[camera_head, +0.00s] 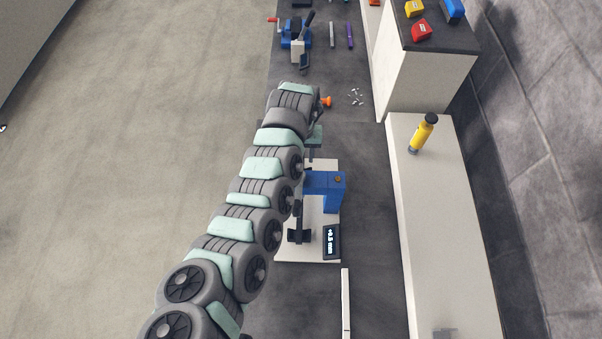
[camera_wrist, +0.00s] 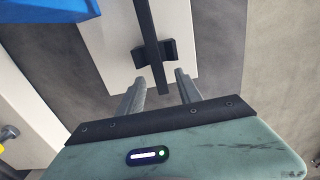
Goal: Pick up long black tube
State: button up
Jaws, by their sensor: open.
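The long black tube (camera_wrist: 152,35) is a thin dark bar. In the wrist view it runs from the top edge down to a free end between my fingers, passing a black holder (camera_wrist: 138,54) on a white base plate. In the head view part of the tube (camera_head: 297,213) shows beside my arm, by a black holder (camera_head: 299,236); the rest is hidden. My gripper (camera_wrist: 160,74) is open, with one finger on each side of the tube's near end. Whether a finger touches it I cannot tell. My gripper also shows in the head view (camera_head: 311,152), partly hidden.
A blue block (camera_head: 326,183) and a small display (camera_head: 332,242) stand on the white plate beside the tube. A blue clamp (camera_head: 294,38) stands farther up the bench.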

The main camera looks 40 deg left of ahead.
jog(key=shift+f, duration=0.7)
grip_shut()
dwell(0.3)
